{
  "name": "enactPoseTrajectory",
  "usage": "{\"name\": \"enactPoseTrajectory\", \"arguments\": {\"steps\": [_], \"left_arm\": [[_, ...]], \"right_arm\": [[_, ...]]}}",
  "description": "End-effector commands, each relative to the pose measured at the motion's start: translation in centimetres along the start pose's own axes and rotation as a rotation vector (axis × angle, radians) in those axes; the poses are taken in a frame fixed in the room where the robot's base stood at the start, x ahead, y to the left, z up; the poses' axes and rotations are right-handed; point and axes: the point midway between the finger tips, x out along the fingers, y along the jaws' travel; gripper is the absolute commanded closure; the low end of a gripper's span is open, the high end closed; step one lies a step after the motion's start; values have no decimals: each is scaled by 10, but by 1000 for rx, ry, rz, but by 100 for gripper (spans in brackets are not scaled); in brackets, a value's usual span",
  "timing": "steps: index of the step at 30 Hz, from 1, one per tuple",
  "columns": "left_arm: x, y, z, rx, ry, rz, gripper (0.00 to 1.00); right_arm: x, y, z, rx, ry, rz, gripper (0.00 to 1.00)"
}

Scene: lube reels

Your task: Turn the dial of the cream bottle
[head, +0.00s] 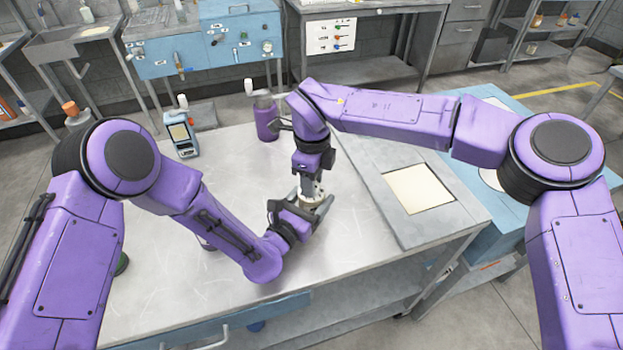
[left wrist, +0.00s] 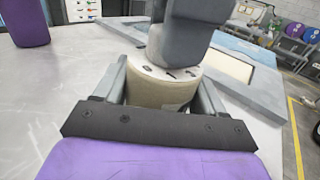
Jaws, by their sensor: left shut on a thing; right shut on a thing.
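The cream bottle (head: 318,205) stands on the bench near its front right, mostly hidden by my arms in the head view. In the left wrist view the cream bottle (left wrist: 160,92) is a short cylinder with a white top bearing black marks. My left gripper (head: 303,210) is shut around its sides, one finger on each side (left wrist: 163,82). My right gripper (head: 311,186) points down from above and is shut on the bottle's dial. Its grey fingers (left wrist: 188,45) cover the dial in the left wrist view, so the dial's angle cannot be told.
A purple bottle (head: 266,120) stands farther back on the metal bench (head: 225,180). A small blue-grey device (head: 182,136) sits at the back left. A grey slab with a pale square panel (head: 418,188) lies to the right. The bench middle is mostly clear.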

Motion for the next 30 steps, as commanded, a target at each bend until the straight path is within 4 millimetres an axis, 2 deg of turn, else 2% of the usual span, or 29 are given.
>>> {"name": "enactPoseTrajectory", "arguments": {"steps": [4,5,6,7,17,20,27,30], "left_arm": [[0,2,-1,0,2,4,71],[0,2,-1,0,2,4,71],[0,2,-1,0,2,4,71],[0,1,-1,0,2,3,71],[0,0,0,0,1,1,71],[0,0,0,0,2,1,71],[0,0,-1,0,1,0,71],[0,0,-1,0,1,-1,71]], "right_arm": [[-1,0,0,1,0,1,95],[-1,0,0,2,0,1,55],[-1,0,0,2,0,1,42],[-1,0,0,2,0,1,38],[-5,0,0,2,-1,-1,38],[-23,0,0,3,-3,-2,38],[-84,0,0,4,-3,-4,38],[-104,0,0,3,-2,-2,38]]}}
